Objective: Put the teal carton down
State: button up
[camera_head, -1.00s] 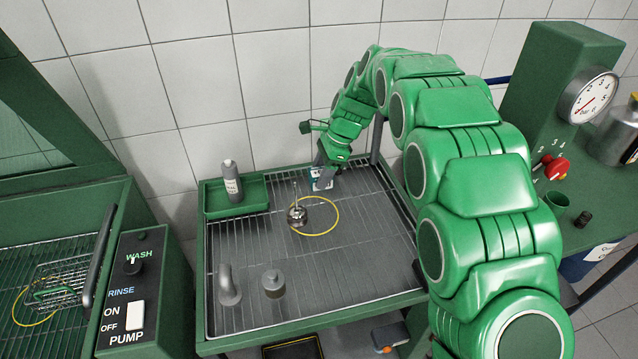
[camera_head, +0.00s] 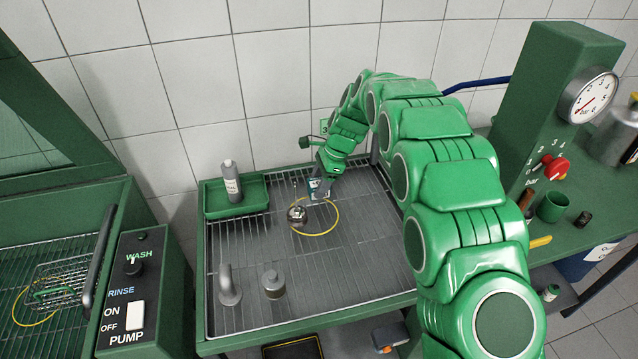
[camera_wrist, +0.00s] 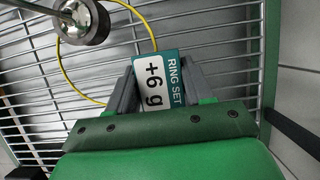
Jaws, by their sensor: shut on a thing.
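The teal carton (camera_wrist: 170,80) has a white panel reading "+6 g" and the words "RING SET". It sits between the two grey fingers of my gripper (camera_wrist: 158,88) in the wrist view, and the gripper is shut on it. In the head view the carton (camera_head: 318,190) shows small below my gripper (camera_head: 322,178), at the back of the wire rack (camera_head: 350,245). Whether its underside touches the rack cannot be told.
A metal part with a thin rod (camera_head: 297,213) stands at the yellow ring (camera_head: 330,228), left of the carton. A green tray (camera_head: 255,205) with a grey bottle (camera_head: 231,182) is at the back left. A metal canister (camera_head: 272,285) and bent pipe (camera_head: 227,290) stand in front.

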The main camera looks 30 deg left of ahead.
jog(key=shift+f, duration=0.15)
jog(key=o, duration=1)
jog(key=shift+o, duration=0.2)
jog(key=shift+r, duration=0.2)
jog(key=v, duration=1.2)
